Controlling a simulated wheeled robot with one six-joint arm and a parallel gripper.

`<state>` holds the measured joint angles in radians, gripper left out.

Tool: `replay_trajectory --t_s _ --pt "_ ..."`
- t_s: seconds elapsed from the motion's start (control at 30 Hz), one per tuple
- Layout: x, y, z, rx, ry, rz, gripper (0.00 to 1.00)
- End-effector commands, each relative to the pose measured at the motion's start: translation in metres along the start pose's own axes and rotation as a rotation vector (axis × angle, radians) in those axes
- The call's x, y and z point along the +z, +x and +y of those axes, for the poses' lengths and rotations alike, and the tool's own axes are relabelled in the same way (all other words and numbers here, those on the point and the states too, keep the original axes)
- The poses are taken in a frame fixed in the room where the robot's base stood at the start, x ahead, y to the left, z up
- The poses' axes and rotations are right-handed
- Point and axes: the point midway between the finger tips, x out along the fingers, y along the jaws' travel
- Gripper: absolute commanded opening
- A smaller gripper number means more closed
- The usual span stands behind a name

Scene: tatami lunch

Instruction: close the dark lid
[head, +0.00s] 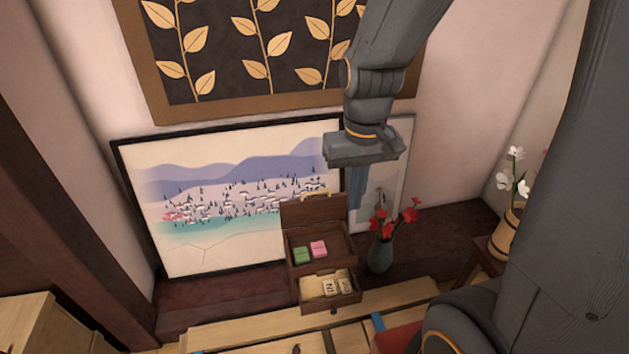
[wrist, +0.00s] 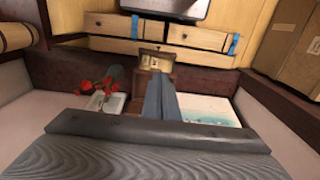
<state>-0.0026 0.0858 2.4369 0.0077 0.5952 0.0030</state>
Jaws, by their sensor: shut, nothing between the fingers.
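A small brown wooden box (head: 291,268) stands against the back wall in the head view. Its dark lid (head: 300,214) stands open, upright at the back edge, with a gold handle (head: 316,194) on top. The open top compartment holds a green block (head: 302,255) and a pink block (head: 318,249). My gripper (head: 356,203) is shut and empty, pointing down, just right of the lid in the picture; I cannot tell its depth. In the wrist view my shut fingers (wrist: 155,78) cover part of the box, and the lid is not clear there.
The box's lower drawer (head: 345,305) is pulled out, with cream packets inside. A vase (head: 381,254) with red flowers stands right of the box. A framed landscape picture (head: 200,255) leans behind. A wooden chest (wrist: 195,57) with drawers faces the shelf.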

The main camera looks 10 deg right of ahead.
Motion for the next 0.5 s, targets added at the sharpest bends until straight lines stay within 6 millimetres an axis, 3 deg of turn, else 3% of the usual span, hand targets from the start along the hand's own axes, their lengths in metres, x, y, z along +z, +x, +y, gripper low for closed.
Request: replay_trajectory --t_s 0.03,0.3,0.4,0.5 --pt "-0.032 0.013 0.000 0.000 0.000 0.009 0.00" --pt "-0.211 0.074 0.003 0.001 -0.001 0.079 0.00" --pt "-0.266 0.099 0.003 0.002 -0.003 0.106 0.00" --pt "-0.309 0.121 0.004 0.002 -0.004 0.127 0.00"
